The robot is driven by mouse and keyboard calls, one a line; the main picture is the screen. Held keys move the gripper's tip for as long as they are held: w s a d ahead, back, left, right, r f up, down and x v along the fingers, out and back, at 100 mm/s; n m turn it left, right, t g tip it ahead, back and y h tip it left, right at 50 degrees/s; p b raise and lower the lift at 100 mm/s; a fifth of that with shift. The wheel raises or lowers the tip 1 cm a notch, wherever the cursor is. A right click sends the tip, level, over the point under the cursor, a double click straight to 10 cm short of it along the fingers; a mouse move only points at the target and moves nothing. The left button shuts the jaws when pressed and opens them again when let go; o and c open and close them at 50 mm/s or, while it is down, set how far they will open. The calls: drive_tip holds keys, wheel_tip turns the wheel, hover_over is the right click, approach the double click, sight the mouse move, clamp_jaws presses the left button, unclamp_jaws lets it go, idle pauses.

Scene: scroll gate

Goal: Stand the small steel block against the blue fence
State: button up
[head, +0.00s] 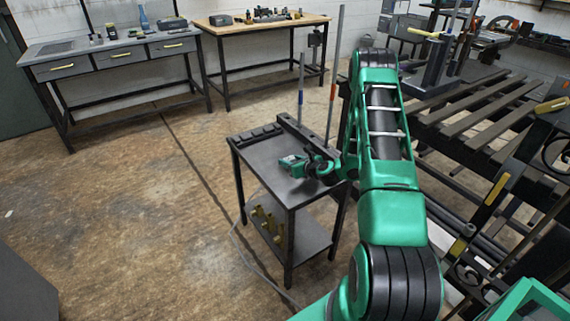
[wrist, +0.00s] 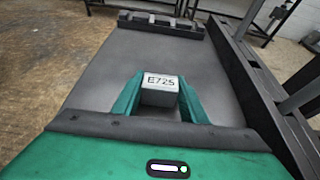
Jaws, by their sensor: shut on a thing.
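My gripper (wrist: 160,80) is shut on a small grey steel block (wrist: 160,98) with a white top marked E725. The block sits between the two green fingers, over the dark top of a small steel table (wrist: 95,75). I cannot tell if it touches the tabletop. In the head view my gripper (head: 291,165) is low over the table's middle, and the block cannot be made out. A long dark rail (wrist: 258,90) runs along the table's right side, apart from the block. A post with a blue band (head: 301,98) rises by it; no plainly blue fence shows.
A notched dark rack (wrist: 162,23) lies along the table's far edge. A second post with an orange band (head: 332,92) stands by the rail. Yellow pieces (head: 268,222) lie on the lower shelf. A slatted bench (head: 470,105) is to the right. Floor at left is clear.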

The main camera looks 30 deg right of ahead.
drive_tip(key=o, duration=1.5)
drive_tip(key=shift+c, duration=0.2)
